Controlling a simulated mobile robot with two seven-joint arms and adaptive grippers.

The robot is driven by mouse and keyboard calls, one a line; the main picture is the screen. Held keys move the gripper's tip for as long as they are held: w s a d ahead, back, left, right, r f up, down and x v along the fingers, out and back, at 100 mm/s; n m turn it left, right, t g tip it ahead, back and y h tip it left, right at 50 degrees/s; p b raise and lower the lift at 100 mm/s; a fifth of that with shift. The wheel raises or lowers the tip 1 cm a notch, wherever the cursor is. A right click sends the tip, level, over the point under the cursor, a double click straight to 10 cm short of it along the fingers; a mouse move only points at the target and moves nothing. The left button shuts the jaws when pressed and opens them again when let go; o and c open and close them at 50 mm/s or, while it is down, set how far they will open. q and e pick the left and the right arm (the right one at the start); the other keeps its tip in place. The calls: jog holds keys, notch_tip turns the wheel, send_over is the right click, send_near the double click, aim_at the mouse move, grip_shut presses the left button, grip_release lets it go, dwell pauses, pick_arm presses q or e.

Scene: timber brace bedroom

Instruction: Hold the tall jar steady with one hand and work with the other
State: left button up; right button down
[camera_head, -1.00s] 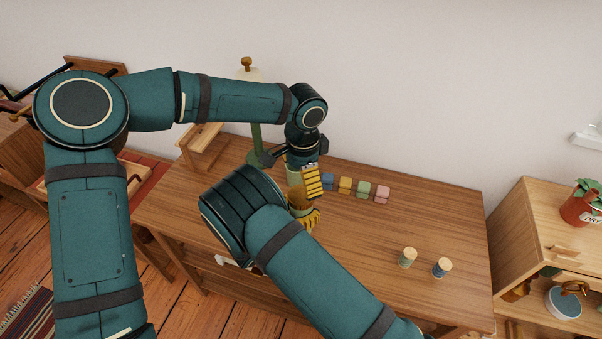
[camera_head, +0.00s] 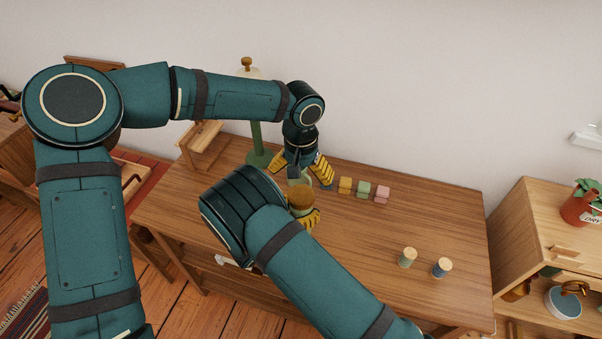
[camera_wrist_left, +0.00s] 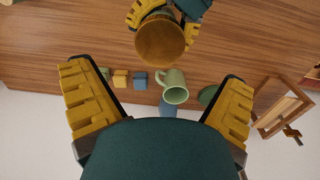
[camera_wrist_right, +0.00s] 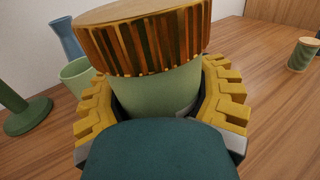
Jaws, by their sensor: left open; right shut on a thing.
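The tall jar has a pale green body and a wide ribbed wooden lid (camera_head: 299,194); its body shows in the right wrist view (camera_wrist_right: 158,98). My right gripper (camera_wrist_right: 160,105) is shut around the jar's body, below the lid, which sits on top. In the head view my right arm hides much of the jar. My left gripper (camera_head: 301,168) is open and empty just behind the jar, pointing down with its fingers spread. In the left wrist view the lid (camera_wrist_left: 160,42) and a green mug (camera_wrist_left: 174,86) show beyond the open fingers.
Yellow, green and pink blocks (camera_head: 363,189) stand in a row right of the left gripper. Two small lidded jars (camera_head: 408,258) (camera_head: 441,268) stand at the table's right front. A green stand (camera_head: 257,143) is behind left. The table's right middle is clear.

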aim_at(301, 194)
pick_arm(q)
jog(key=shift+f, duration=4)
jog(key=c, duration=1.3)
jog(key=m, duration=0.5)
jog(key=shift+m, duration=0.3)
jog(key=m, duration=0.6)
jog(key=o, duration=1.3)
jog(key=shift+r, duration=2.3)
